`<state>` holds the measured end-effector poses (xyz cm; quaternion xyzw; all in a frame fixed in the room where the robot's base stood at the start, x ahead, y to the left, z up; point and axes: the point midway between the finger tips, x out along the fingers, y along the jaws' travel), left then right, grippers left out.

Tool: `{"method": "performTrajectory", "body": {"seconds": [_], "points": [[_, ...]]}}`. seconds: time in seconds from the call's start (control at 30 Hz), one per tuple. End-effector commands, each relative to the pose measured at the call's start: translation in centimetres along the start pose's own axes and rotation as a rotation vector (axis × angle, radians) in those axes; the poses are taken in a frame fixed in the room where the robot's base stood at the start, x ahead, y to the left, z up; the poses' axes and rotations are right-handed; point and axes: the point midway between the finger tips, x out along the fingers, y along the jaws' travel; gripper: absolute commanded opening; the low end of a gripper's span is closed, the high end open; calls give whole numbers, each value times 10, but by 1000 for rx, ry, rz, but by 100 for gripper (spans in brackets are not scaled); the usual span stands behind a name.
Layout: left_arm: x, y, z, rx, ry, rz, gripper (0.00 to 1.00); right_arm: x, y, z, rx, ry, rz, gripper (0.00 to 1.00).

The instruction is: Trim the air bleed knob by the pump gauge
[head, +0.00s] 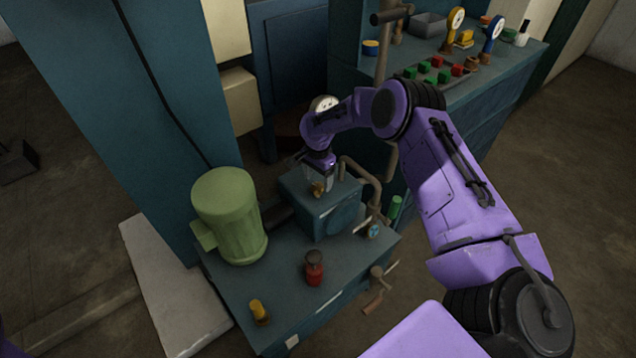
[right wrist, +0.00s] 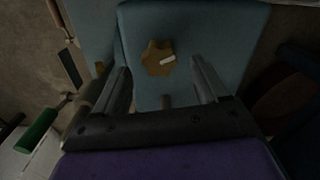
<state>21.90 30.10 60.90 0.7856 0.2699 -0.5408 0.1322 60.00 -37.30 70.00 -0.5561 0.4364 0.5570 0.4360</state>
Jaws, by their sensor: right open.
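The small brass-coloured knob (head: 318,189) sits on top of the blue-grey pump block. In the right wrist view it is a lobed knob (right wrist: 155,59) with a white mark pointing to the right. My right gripper (head: 319,181) points down over it. Its fingers (right wrist: 160,75) are open, one to each side of the knob in that view, and I see no clear contact. A white-faced gauge (head: 326,103) stands behind, partly hidden by my right wrist. My left gripper is not in view.
A green motor (head: 229,215) stands left of the pump block (head: 335,213). A red valve (head: 314,268) and a yellow knob (head: 259,311) are in front. A bent pipe (head: 362,176) runs close on the right.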

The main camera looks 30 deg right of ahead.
Motion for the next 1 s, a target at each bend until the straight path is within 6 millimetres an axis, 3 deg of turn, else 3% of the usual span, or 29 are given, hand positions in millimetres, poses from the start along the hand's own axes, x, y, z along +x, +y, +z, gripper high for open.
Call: {"method": "performTrajectory", "body": {"seconds": [0.17, 0.43, 0.47, 0.6, 0.63, 1.0], "points": [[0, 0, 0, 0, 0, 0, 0, 22, 0, 0, 0, 0, 0, 73], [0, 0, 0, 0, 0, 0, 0, 25, 0, 0, 0, 0, -1, 73], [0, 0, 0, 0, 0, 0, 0, 25, 0, 0, -1, 0, -1, 70], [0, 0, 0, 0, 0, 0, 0, 25, 0, 0, -1, 0, -1, 24], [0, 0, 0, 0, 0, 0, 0, 25, 0, 0, -1, 0, -1, 16], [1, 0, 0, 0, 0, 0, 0, 25, -1, 1, -48, 0, -1, 17]]}}
